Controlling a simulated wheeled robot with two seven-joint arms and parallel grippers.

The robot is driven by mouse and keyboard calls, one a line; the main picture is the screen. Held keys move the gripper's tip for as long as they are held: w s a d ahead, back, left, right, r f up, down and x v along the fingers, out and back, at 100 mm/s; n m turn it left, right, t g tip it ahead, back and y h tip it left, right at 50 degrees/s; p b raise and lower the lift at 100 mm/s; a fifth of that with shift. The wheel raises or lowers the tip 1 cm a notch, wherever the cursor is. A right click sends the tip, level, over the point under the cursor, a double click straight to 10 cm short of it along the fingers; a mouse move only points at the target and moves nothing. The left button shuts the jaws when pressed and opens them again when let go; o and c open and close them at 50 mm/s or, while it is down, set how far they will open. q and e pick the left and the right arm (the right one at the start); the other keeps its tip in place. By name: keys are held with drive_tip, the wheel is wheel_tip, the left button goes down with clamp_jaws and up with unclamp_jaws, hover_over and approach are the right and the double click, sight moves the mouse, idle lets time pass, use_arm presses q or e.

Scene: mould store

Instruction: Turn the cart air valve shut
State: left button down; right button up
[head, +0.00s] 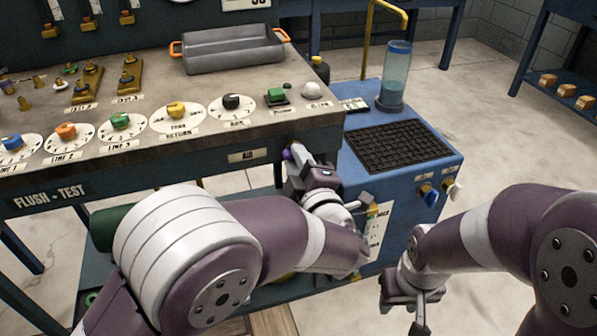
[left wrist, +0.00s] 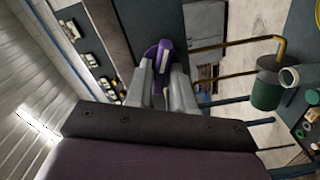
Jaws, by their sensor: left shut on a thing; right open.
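A purple handle (head: 287,155) shows at the front right of the flush-test bench. My left gripper (head: 297,155) is shut on this purple handle. In the left wrist view the purple handle (left wrist: 164,62) stands between the two fingers of my left gripper (left wrist: 163,80). The blue cart (head: 455,160) to the right has a blue valve handle (head: 429,195) and a white valve handle (head: 452,191) on its front face. Their labels are too small to read. My right gripper (head: 415,308) is open and empty, below and in front of the cart.
The bench (head: 150,148) carries several coloured dial knobs, a green button (head: 276,95) and a grey tray (head: 232,60) with orange handles. A clear cylinder (head: 396,75) stands on the cart beside a dark grate (head: 400,147). The floor right of the cart is clear.

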use_arm(q)
drive_tip(key=shift+f+n+b, duration=0.2)
drive_tip(key=shift+n+b, duration=2.2)
drive_tip(key=shift+b, duration=0.1)
use_arm(e)
drive_tip(key=shift+f, duration=2.9)
use_arm(q)
drive_tip(key=c, duration=1.1)
unclamp_jaws()
drive_tip(key=shift+c, duration=0.2)
use_arm(e)
drive_tip(key=shift+f, duration=0.1)
